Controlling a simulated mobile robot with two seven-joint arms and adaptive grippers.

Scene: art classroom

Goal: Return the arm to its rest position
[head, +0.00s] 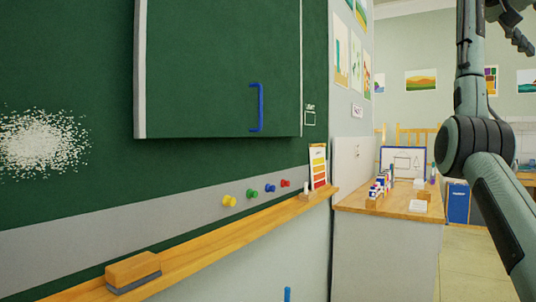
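My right arm rises along the right side of the head view, with its grey-green links and dark elbow joint raised. Dark finger parts of my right gripper (515,28) show at the top right corner, pointing down and partly cut off by the frame. They are high in the air, apart from the board and the counter. I cannot tell whether the fingers are open or shut, and I see nothing held in them. My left arm and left gripper are not in view.
A green chalkboard (90,80) with a sliding panel (215,70) and blue handle (260,107) fills the left. A wooden ledge (220,245) holds an eraser (133,270). Coloured magnets (251,194) sit above it. A counter (420,212) with bottles stands behind, left of my arm.

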